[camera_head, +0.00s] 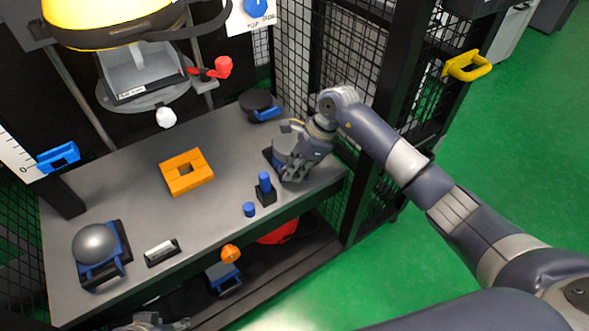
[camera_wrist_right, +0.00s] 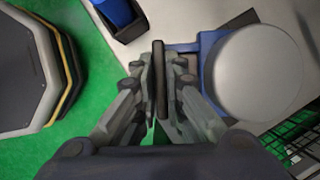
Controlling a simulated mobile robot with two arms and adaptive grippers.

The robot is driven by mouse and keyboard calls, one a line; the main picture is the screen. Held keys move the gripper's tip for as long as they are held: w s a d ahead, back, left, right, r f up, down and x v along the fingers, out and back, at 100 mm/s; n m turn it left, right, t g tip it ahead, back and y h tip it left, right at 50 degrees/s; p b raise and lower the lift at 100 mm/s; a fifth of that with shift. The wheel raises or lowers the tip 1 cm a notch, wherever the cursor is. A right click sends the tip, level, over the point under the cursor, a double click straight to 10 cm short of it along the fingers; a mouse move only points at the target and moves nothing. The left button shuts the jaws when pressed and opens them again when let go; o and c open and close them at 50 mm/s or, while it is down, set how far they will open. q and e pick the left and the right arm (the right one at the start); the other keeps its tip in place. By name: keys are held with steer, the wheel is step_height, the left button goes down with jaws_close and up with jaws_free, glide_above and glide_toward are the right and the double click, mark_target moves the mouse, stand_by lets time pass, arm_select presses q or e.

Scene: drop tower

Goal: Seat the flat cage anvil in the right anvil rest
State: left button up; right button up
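My left gripper (camera_head: 152,323) is only partly in view at the bottom edge.
A domed anvil (camera_head: 95,244) sits in a blue frame at the table's left. Mesh walls (camera_head: 352,65) border the right end.

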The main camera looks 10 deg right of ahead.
steer(key=o, duration=0.5)
steer(key=shift+r, duration=0.2)
steer(key=shift+f, duration=0.1)
steer(key=shift+s+f, duration=0.15)
steer(key=shift+f, duration=0.05)
steer(key=v, duration=0.8)
steer(key=shift+a, duration=0.1)
